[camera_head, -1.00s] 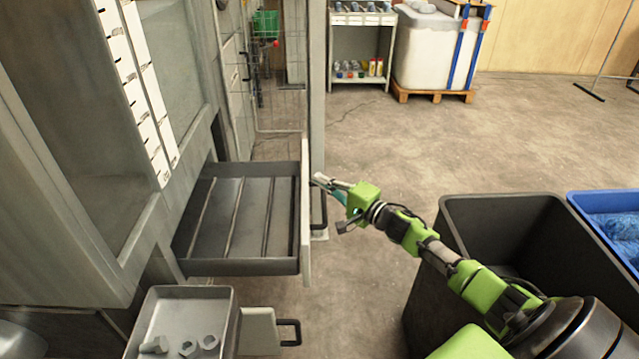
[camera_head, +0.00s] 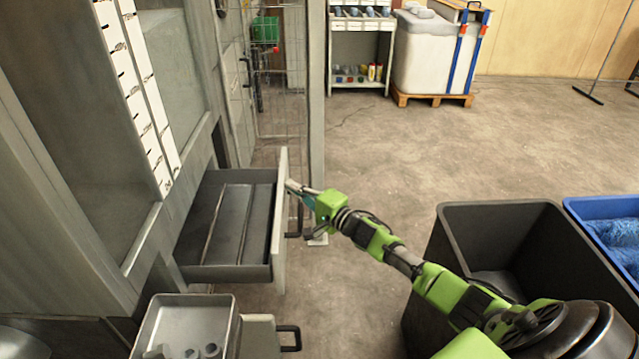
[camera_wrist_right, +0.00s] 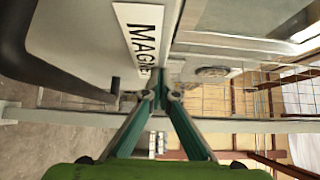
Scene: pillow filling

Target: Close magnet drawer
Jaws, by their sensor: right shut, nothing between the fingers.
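The magnet drawer (camera_head: 232,272) is part way out of the grey cabinet on the left in the head view. Its inside is empty apart from long dividers. Its light front panel (camera_head: 281,220) has a dark handle (camera_head: 294,221). In the right wrist view the panel (camera_wrist_right: 85,40) shows a label (camera_wrist_right: 143,38) reading "MAGNE", partly cut off, and the dark handle (camera_wrist_right: 50,75). My right gripper (camera_head: 291,187) is shut and empty, with its fingertips at the outer face of the panel near its upper far part. Its fingers also show in the wrist view (camera_wrist_right: 160,90). My left gripper is not in view.
A lower drawer (camera_head: 262,332) with a handle stands out below, beside a tray (camera_head: 234,318) holding bolts and nuts. A dark bin (camera_head: 500,209) and a blue crate (camera_head: 600,203) stand at the right. The floor between is clear.

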